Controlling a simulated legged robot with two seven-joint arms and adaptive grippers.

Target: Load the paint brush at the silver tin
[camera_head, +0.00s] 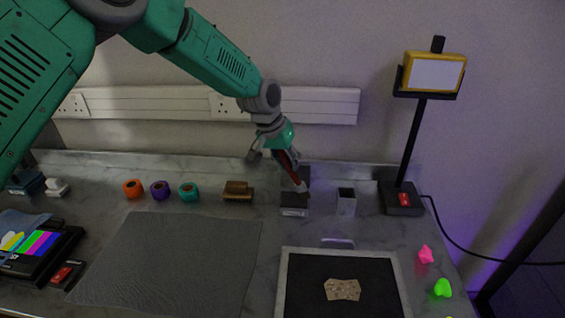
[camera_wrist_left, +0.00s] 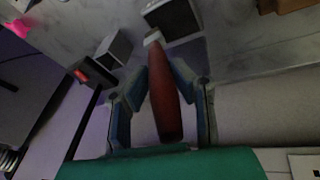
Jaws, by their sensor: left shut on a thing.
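My left gripper (camera_head: 286,154) is shut on the paint brush (camera_head: 290,170), which has a red-brown handle and points tip down. The brush also shows between the fingers in the left wrist view (camera_wrist_left: 163,100). Its pale tip is at the rim of a low silver tin (camera_head: 294,211) with a dark top; I cannot tell whether it touches or is inside. The tin is at the top of the left wrist view (camera_wrist_left: 172,18). A taller pale grey box (camera_head: 346,205) with a dark opening stands just right of it. My right gripper is not in view.
A lamp stand (camera_head: 403,197) with a red switch is to the right. A brown wooden block (camera_head: 238,191) and orange, purple and teal rolls (camera_head: 160,190) are to the left. A grey mat (camera_head: 170,262) and a framed black panel (camera_head: 287,285) lie in front. A wall socket strip is behind.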

